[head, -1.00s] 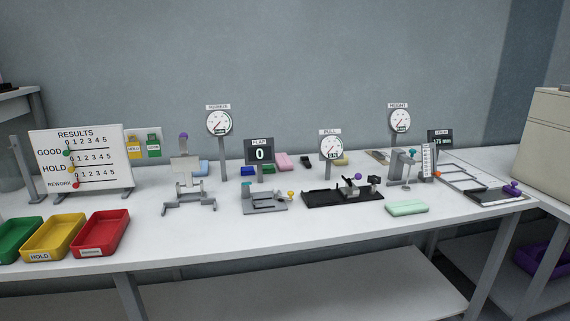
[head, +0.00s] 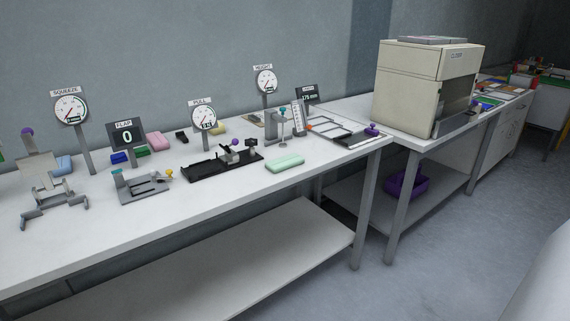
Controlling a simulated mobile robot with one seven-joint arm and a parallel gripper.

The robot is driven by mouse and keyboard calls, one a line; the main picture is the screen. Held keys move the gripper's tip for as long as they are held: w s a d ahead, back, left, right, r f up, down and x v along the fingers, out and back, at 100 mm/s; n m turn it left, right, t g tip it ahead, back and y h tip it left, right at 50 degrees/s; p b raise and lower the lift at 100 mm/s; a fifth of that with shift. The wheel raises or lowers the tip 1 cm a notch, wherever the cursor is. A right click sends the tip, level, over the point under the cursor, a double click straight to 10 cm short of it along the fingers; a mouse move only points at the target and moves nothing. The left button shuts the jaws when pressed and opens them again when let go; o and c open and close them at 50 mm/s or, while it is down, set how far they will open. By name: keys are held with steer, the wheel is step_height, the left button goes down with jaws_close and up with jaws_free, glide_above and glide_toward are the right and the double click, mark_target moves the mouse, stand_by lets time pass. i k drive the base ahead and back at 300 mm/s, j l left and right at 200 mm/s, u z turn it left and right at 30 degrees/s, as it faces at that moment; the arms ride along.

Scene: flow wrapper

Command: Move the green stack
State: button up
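A pale mint-green block (head: 285,163) lies flat near the front edge of the white table, right of the black fixture. A smaller dark green block (head: 143,152) lies further back, behind the flap fixture and partly hidden. I cannot tell which of these, if either, is the green stack. More green items show small and unclear on the far bench at the right. My gripper is not in view.
The white table (head: 230,208) carries gauges, a flap fixture (head: 143,188), a black pull fixture (head: 200,172) and a height stand (head: 282,130). A beige cabinet (head: 403,85) stands on the adjoining bench. A purple bin (head: 405,184) sits on the lower shelf. The floor (head: 445,235) ahead is clear.

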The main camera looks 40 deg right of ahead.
mark_target(279, 165)
steer(key=i+l+u, duration=0.15)
steer(key=l, duration=0.25)
steer(key=i+l+u, duration=0.15)
steer(key=l, duration=0.25)
steer(key=l+u, duration=0.15)
steer(key=l, duration=0.2)
